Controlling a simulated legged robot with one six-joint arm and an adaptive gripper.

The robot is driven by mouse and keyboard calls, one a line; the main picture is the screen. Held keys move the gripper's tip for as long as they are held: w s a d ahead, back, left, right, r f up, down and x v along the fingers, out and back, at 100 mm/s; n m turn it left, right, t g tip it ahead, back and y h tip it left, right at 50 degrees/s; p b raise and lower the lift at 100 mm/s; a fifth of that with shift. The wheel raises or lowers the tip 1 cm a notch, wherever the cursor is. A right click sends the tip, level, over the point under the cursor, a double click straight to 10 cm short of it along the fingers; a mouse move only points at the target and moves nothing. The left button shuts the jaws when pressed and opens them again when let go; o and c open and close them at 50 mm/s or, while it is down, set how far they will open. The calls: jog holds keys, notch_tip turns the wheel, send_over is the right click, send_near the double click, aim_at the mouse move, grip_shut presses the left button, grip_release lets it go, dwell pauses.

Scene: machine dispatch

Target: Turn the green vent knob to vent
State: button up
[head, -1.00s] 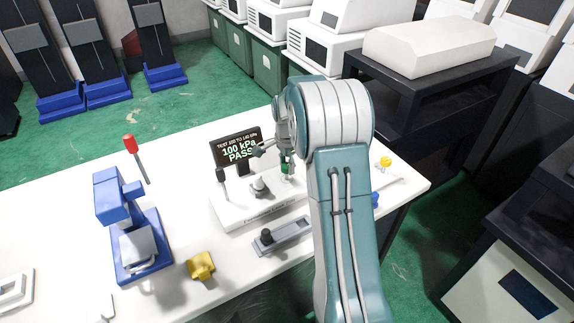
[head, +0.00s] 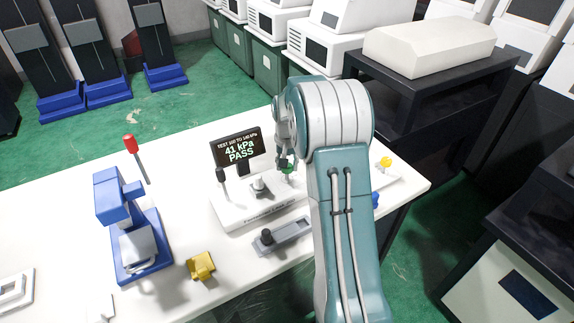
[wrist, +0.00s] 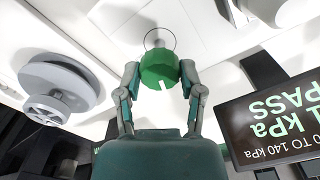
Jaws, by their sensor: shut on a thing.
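The green vent knob (wrist: 160,68) sits between the two fingers of my gripper (wrist: 161,82) in the wrist view, with a white mark on its face pointing down and slightly right. My gripper is shut on it. In the head view the knob (head: 287,168) is a small green spot on the right of the white tester (head: 262,210), partly hidden by my gripper (head: 286,158). The tester's dark display (head: 237,149) reads 41 kPa PASS. It also shows upside down at the right of the wrist view (wrist: 275,115).
A grey round fitting (head: 261,187) stands left of the knob. A grey bar with a black knob (head: 282,236) lies in front of the tester. A blue press (head: 130,225) and a yellow part (head: 201,266) are to the left. The white table (head: 70,245) has bare space there.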

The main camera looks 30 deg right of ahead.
jog(key=shift+n, duration=2)
jog(key=shift+w, duration=0.1)
jog(key=o, duration=1.2)
jog(key=shift+c, duration=0.2)
notch_tip(320, 180, up, 12)
jog(key=shift+f, duration=0.1)
